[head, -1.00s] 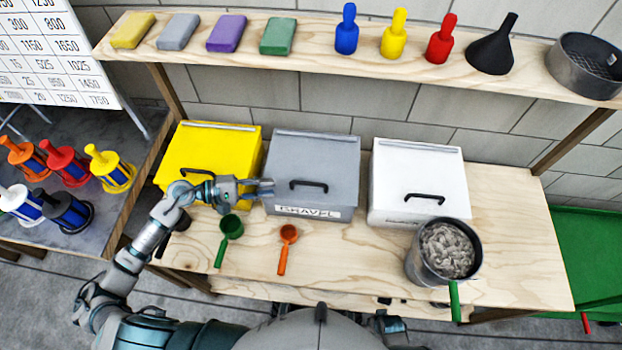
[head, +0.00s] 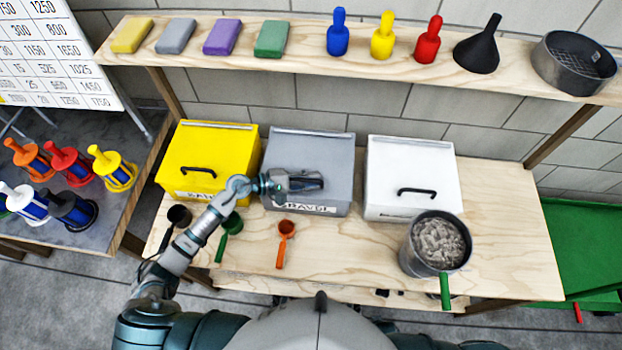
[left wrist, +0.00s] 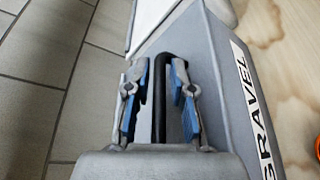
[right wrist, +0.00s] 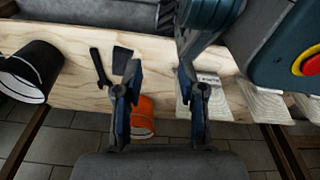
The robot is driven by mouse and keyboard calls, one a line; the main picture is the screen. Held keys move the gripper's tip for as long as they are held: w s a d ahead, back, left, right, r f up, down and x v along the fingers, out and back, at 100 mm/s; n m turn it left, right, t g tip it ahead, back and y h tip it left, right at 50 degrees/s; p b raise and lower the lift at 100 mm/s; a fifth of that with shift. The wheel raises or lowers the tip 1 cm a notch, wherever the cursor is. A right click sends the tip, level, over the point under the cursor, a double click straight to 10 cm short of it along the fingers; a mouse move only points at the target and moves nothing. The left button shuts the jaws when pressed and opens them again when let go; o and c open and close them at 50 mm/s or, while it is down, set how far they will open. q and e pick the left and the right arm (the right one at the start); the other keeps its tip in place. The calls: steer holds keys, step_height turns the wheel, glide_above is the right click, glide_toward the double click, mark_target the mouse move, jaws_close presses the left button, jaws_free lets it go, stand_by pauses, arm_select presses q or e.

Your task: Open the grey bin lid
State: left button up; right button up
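The grey bin (head: 312,150) stands in the middle of the bench, its lid down, with a "GRAVEL" label on its front. My left gripper (head: 312,182) is over the front of the lid and covers the black handle in the head view. In the left wrist view the black handle (left wrist: 160,95) runs between the two blue-padded fingers of my left gripper (left wrist: 160,88). The fingers are open, with a gap on each side of the handle. My right gripper (right wrist: 160,85) shows only in the right wrist view, with its fingers apart and nothing between them.
A yellow bin (head: 205,150) and a white bin (head: 408,180) flank the grey one. A green scoop (head: 229,232), an orange scoop (head: 284,238) and a pot of gravel (head: 436,245) are in front. A shelf (head: 370,68) runs above the bins.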

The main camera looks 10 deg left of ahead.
mark_target(311, 169)
arm_select(q)
steer(key=shift+a, duration=0.1)
jaws_close()
steer(key=shift+a, duration=0.15)
arm_select(e)
steer(key=shift+a, duration=0.25)
arm_select(q)
steer(key=shift+w+r, duration=0.1)
arm_select(e)
steer(key=shift+w+r, duration=0.1)
